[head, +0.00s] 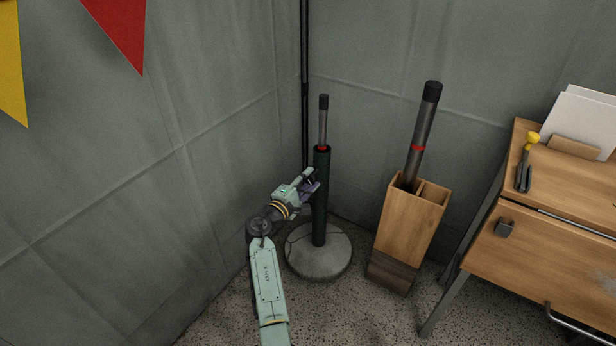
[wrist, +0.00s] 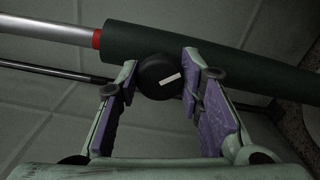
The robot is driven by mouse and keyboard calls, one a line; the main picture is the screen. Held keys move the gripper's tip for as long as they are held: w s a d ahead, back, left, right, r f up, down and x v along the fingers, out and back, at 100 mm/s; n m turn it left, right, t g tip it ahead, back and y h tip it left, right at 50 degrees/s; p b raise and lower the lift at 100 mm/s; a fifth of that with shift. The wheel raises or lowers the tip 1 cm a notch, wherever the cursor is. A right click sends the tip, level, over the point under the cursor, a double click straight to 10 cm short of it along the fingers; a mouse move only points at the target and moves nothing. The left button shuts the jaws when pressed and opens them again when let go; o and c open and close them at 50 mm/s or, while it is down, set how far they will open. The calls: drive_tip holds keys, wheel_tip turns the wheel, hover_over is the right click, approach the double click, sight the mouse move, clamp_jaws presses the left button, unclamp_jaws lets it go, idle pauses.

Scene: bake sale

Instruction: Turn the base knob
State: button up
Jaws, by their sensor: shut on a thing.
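The base knob (wrist: 163,76) is a round black knob with a pale mark, on the side of a dark green tube. In the wrist view it sits between the two purple-padded fingers of my gripper (wrist: 160,88), which are shut on it. The pale mark is tilted, rising to the right. The green tube (head: 320,206) stands upright in a round grey base (head: 320,262) in the head view, with a red ring and grey pole at its top. My gripper (head: 309,184) is at the tube's left side there, and hides the knob.
A wooden holder (head: 408,222) with a dark pole (head: 421,135) stands right of the base. A wooden desk (head: 560,262) with a yellow-topped tool (head: 526,165) is at the far right. Grey fabric walls meet closely behind the tube. Speckled floor is open in front.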

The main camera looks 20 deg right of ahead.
drive_tip(key=n+p, duration=0.3)
drive_tip(key=n, duration=0.2)
drive_tip(key=shift+r+n, duration=0.15)
drive_tip(key=shift+n, duration=0.15)
drive_tip(key=shift+w, duration=0.1)
idle(0.3)
drive_tip(key=o, duration=1.2)
drive_tip(key=shift+c, duration=0.2)
wheel_tip(320, 180, up, 10)
